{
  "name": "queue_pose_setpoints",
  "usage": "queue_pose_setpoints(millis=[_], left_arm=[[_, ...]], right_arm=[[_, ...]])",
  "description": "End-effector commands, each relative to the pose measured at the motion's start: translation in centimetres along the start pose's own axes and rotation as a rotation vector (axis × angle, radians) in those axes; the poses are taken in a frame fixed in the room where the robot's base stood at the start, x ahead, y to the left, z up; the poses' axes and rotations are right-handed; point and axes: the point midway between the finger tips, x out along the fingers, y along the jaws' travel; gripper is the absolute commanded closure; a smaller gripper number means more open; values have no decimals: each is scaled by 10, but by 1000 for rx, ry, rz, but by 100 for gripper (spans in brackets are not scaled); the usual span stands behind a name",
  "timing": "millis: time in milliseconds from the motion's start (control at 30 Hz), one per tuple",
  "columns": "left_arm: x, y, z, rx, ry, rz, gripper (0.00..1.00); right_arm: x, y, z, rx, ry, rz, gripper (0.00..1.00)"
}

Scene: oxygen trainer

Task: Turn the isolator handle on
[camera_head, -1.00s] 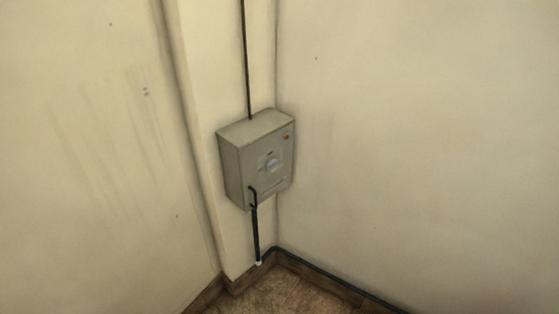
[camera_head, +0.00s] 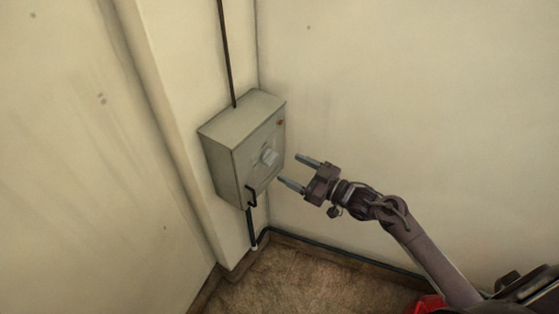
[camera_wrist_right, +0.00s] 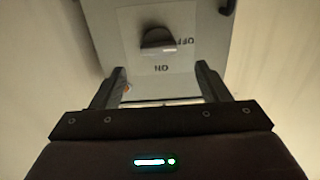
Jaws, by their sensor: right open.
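The isolator is a grey box (camera_head: 243,150) on the narrow wall section near the corner. Its handle is a light knob (camera_head: 269,157) on the front face. In the right wrist view the handle (camera_wrist_right: 157,38) is a dark half-round knob on a pale plate marked OFF at its right and ON below it in the picture. My right gripper (camera_head: 297,173) is open and empty, just right of the box and apart from the handle. Its two fingers (camera_wrist_right: 160,82) also show in the right wrist view, spread wide, with the handle beyond them. My left gripper is not in view.
A black bent lever (camera_head: 250,196) sticks out low on the box's front edge. A dark conduit (camera_head: 227,55) runs up from the box, and a cable (camera_head: 252,230) runs down. Bare walls (camera_head: 420,90) meet beside it. The floor (camera_head: 300,285) below looks clear.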

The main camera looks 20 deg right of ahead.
Motion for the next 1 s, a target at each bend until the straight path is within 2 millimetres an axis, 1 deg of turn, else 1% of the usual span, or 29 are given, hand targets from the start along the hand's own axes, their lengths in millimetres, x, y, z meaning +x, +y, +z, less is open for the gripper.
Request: queue_pose_setpoints(millis=[33, 100, 300, 433, 667, 767, 1000], left_arm=[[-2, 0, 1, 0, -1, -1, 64], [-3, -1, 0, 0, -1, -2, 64], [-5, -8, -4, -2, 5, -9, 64], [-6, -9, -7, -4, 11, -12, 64], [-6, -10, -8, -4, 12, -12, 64], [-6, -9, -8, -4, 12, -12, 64], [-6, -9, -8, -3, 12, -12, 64]], right_arm=[[10, 0, -2, 0, 4, 0, 31], [22, 1, -2, 1, 4, 1, 31], [47, 1, 0, 0, 1, 2, 31], [53, 1, 0, 0, -1, 3, 31], [54, 1, 1, 0, -2, 3, 31], [54, 1, 1, 0, -2, 3, 41], [54, 1, 1, 0, -2, 3, 73]])
